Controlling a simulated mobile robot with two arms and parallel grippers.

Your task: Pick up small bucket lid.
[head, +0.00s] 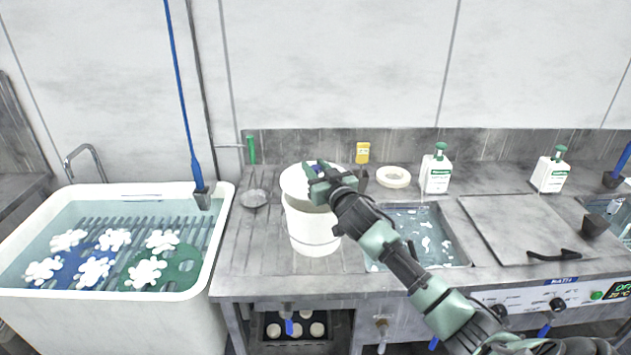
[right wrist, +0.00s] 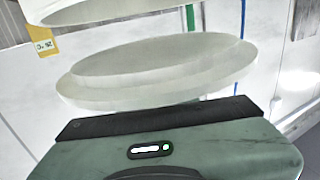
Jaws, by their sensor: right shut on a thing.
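The small bucket lid (head: 295,181) is a pale round disc at the top of the white bucket (head: 313,232) on the steel counter. My right gripper (head: 322,180) is shut on the lid. The lid also shows in the right wrist view (right wrist: 155,72), where its stepped rim is visible. That view appears upside down. In it a gap separates the lid from a white rounded edge, likely the bucket (right wrist: 110,10), so the lid seems clear of the bucket. The gripper and forearm hide part of the lid and bucket. My left gripper is out of view.
A white water tank (head: 110,310) with white pieces stands at left. A strainer (head: 254,198) lies left of the bucket. A water basin (head: 455,250) is at right.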

